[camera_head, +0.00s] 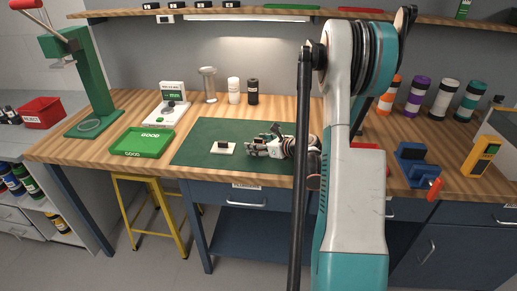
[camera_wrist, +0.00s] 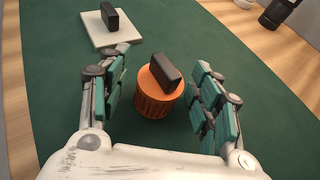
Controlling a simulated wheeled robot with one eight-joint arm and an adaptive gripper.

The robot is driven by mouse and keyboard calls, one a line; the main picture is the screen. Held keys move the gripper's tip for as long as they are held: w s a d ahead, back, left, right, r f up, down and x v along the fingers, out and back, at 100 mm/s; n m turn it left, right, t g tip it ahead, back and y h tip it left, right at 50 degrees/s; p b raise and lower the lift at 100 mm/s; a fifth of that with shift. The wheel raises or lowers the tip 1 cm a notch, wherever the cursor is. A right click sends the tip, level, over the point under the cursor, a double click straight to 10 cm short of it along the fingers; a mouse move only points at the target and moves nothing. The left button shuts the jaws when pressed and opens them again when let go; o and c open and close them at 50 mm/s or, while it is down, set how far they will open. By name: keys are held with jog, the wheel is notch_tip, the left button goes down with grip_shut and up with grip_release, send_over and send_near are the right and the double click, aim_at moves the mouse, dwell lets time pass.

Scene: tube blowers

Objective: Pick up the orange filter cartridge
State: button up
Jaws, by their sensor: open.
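The orange filter cartridge (camera_wrist: 156,103) stands upright on a dark green mat, an orange ribbed cylinder with a black block-shaped grip (camera_wrist: 166,69) on top. In the wrist view it sits between the two spread fingers of my gripper (camera_wrist: 160,62), with a visible gap to each finger. My gripper is open and empty. In the head view, my gripper (camera_head: 257,147) is low over the right part of the mat, and the cartridge is hidden there.
A white plate with a black block (camera_head: 222,148) lies on the green mat (camera_head: 195,150), left of my gripper; it also shows in the wrist view (camera_wrist: 97,30). A green tray (camera_head: 142,143) is further left. A blue vise (camera_head: 414,168) and several striped canisters (camera_head: 416,97) stand right.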

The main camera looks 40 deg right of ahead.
jog(key=c, duration=1.2)
jog(key=shift+o, duration=0.2)
notch_tip(320, 180, up, 20)
jog(key=p, duration=0.7)
jog(key=shift+a, duration=0.15)
jog(key=w+a+f+n+y, duration=0.1)
jog(key=a+f+n+y, duration=0.1)
jog(key=a, duration=3.5)
jog(key=shift+w+f+n+g+y, duration=0.2)
jog(key=shift+n+g+y, duration=0.1)
jog(key=shift+g+y, duration=0.15)
